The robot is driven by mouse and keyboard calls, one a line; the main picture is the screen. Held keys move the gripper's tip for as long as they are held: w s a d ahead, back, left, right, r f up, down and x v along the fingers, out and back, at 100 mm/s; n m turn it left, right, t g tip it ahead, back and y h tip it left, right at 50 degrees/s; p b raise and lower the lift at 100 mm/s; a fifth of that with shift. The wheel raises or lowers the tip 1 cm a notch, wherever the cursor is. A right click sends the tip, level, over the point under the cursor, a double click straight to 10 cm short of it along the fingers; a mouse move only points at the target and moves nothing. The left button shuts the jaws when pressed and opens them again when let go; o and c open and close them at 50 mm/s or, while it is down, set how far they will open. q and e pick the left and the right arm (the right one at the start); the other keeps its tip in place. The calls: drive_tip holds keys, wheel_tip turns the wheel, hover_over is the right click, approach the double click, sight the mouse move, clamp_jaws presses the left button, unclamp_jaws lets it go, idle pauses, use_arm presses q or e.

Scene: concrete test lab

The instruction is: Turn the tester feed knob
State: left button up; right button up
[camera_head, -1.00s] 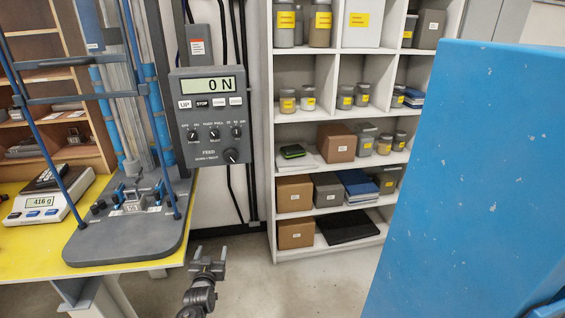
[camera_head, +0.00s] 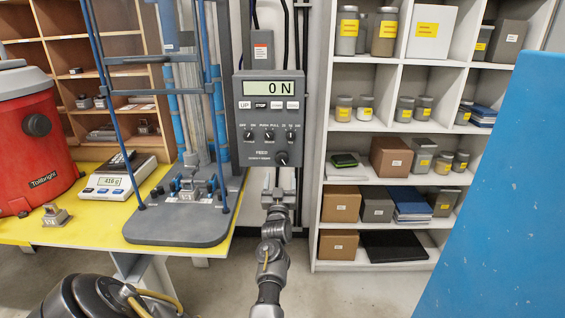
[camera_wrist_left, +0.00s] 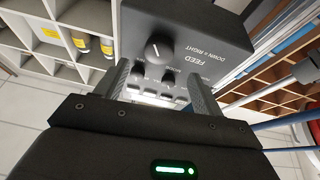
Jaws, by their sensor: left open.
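The tester's control box (camera_head: 271,118) is grey, with a lit display reading 0 N, a row of buttons, several small knobs and the larger black feed knob (camera_head: 281,158) at its lower right. In the left wrist view the feed knob (camera_wrist_left: 159,46) has a white pointer mark and sits beside the FEED lettering. My left gripper (camera_head: 279,178) is just below the box in the head view. In the wrist view its two fingers (camera_wrist_left: 158,70) are apart with nothing between them, and the knob shows beyond their tips, not gripped. My right gripper is out of view.
The tester frame and its grey base (camera_head: 180,230) stand left of the box on a yellow table (camera_head: 95,235). A scale (camera_head: 118,180), a small metal weight (camera_head: 55,215) and a red vacuum (camera_head: 35,140) are there too. White shelves (camera_head: 318,200) stand right; a blue panel (camera_head: 500,200) fills the right edge.

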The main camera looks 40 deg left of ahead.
sight(281, 161)
use_arm(q)
drive_tip(key=p+x, duration=0.1)
drive_tip(key=x, duration=0.6)
drive_tip(key=shift+w+a, duration=0.25)
drive_tip(key=c, duration=1)
drive_tip(key=shift+a+r, duration=0.1)
